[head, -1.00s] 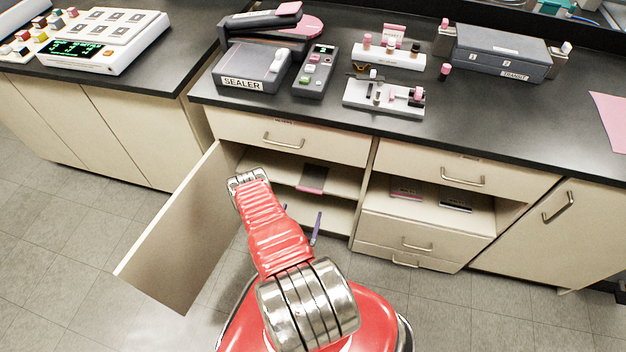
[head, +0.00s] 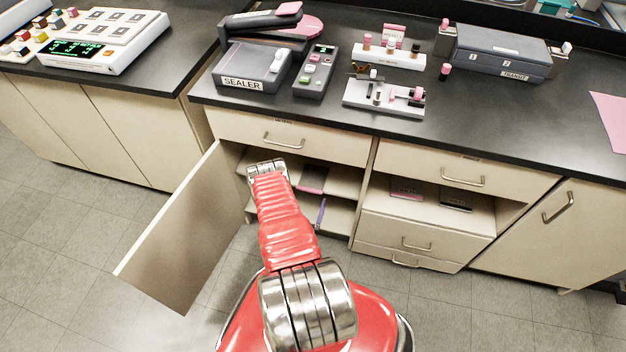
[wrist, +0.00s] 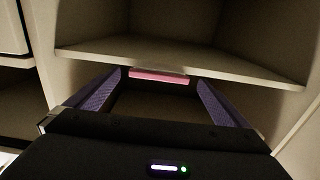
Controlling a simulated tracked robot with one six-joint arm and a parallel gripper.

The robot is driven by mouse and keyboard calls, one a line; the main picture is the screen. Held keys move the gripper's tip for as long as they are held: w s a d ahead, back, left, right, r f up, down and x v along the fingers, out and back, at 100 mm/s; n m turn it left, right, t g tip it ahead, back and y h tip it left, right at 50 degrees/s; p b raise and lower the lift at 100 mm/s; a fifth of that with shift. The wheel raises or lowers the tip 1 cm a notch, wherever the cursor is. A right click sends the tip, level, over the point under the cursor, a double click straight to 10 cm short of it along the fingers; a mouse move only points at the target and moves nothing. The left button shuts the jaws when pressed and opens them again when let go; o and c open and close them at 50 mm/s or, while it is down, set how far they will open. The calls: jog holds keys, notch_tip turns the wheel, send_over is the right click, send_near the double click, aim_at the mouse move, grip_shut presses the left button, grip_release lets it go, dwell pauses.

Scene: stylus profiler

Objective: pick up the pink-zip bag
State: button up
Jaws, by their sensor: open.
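A dark flat bag with a pink edge, which looks like the pink-zip bag (head: 312,180), lies on the shelf inside the open cabinet. Its pink edge sticks out at the shelf's front edge. In the wrist view the pink strip (wrist: 158,76) shows between the fingertips, apart from both. My gripper (wrist: 161,80) is open and empty, with one purple finger on each side of the strip. In the head view my red arm hides most of the gripper; one purple finger (head: 321,212) shows below the bag.
The cabinet door (head: 175,230) stands open at the left. The shelf board (wrist: 220,65) and cabinet walls are close around my gripper. An open niche at the right holds a pinkish packet (head: 407,188) and a dark one (head: 455,200). A sealer (head: 250,66) stands on the counter above.

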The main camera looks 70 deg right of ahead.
jog(key=shift+w+d, duration=0.2)
jog(key=shift+d, duration=1.05)
jog(key=shift+c, duration=0.5)
jog(key=c, duration=0.8)
jog(key=s+a+r, duration=0.1)
jog(key=a, duration=0.5)
jog(key=s+a+r, duration=0.1)
jog(key=a, duration=0.5)
jog(key=a+r, duration=0.1)
jog(key=a, duration=0.5)
jog(key=shift+s+r, duration=0.25)
jog(key=shift+s, duration=0.15)
jog(key=shift+d, duration=0.1)
